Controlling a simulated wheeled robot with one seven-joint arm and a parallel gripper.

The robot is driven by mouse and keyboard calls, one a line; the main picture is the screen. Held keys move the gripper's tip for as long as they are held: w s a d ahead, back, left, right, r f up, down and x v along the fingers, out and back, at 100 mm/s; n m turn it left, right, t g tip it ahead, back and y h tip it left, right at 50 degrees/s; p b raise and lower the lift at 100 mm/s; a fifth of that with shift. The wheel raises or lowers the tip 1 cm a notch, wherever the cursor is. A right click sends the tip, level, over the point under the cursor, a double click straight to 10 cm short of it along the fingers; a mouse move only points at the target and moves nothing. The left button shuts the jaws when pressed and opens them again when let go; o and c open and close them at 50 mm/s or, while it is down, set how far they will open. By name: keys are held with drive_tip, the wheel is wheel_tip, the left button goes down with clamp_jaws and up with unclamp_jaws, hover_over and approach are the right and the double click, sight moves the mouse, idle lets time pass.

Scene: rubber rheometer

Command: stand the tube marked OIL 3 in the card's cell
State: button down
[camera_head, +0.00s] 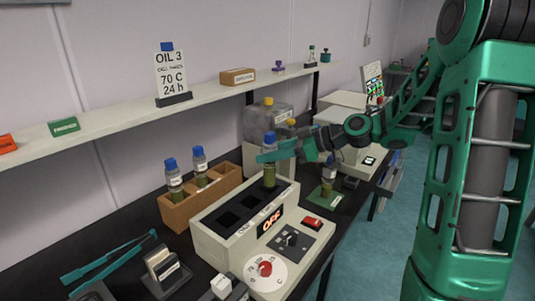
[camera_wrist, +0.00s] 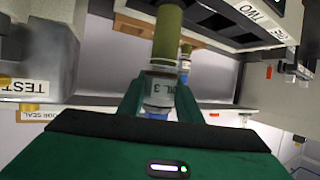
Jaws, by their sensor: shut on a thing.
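My gripper (camera_head: 270,150) is shut on a blue-capped tube with olive contents (camera_head: 269,176). In the wrist view its label reads OIL 3 (camera_wrist: 160,92). The tube hangs about upright over the far end of the white heater block (camera_head: 215,240), by its rear cell; I cannot tell whether its lower end is inside. Two dark square cells (camera_head: 228,219) nearer the front look empty. The card (camera_head: 170,75) on the shelf reads OIL 3, 70 C, 24 h.
A wooden rack (camera_head: 205,205) left of the block holds two blue-capped tubes. Another tube (camera_head: 329,172) stands on a green pad at right. The block's display (camera_head: 270,219) reads OFF. A grey machine and jug (camera_head: 267,122) stand behind. Green tongs (camera_head: 110,262) lie front left.

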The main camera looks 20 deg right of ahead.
sight(270, 174)
drive_tip(key=shift+f, duration=3.55)
drive_tip(key=c, duration=1.2)
unclamp_jaws()
drive_tip(key=v, duration=1)
drive_tip(key=shift+s+d, duration=0.15)
drive_tip(key=shift+d, duration=0.15)
drive_tip(key=shift+r, duration=0.1)
